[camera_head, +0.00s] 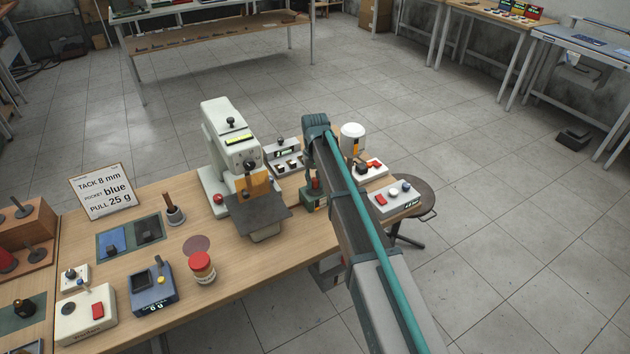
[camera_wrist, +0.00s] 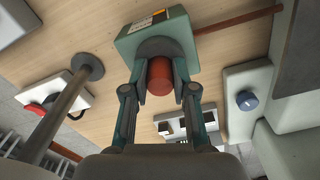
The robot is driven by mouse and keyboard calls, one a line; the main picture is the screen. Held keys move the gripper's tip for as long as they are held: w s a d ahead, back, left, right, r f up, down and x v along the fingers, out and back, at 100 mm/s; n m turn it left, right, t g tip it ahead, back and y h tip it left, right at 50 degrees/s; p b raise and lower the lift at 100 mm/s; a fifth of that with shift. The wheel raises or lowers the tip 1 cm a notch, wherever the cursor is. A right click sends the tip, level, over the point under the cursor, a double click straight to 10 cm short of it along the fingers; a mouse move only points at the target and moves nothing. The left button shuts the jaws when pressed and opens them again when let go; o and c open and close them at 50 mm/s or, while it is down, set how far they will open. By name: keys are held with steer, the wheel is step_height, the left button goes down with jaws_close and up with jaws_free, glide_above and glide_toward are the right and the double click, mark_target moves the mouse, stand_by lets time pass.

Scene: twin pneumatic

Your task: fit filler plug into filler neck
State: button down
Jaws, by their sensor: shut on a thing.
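In the wrist view the filler plug, a red-brown cylinder (camera_wrist: 160,77), is between the two fingers of my gripper (camera_wrist: 162,88), which is shut on it. The plug is in line with a dark round collar, which looks like the filler neck (camera_wrist: 156,47), on a green unit (camera_wrist: 128,43). I cannot tell whether the plug is seated in the neck or only above it. In the head view the green unit (camera_head: 308,201) shows partly beneath my arm; the plug and neck cannot be made out there.
A white press machine (camera_head: 215,145) stands left of my arm. A small switch panel (camera_head: 284,160) is behind it. A white canister (camera_head: 352,131) and a white knob box (camera_head: 394,197) are to the right. In the wrist view a grey post (camera_wrist: 60,115) rises at left.

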mark_target(315, 180)
steer(key=c, duration=0.9)
jaws_free()
step_height(315, 180, up, 12)
steer(key=shift+r+b, duration=0.15)
steer(key=shift+b, duration=1.05)
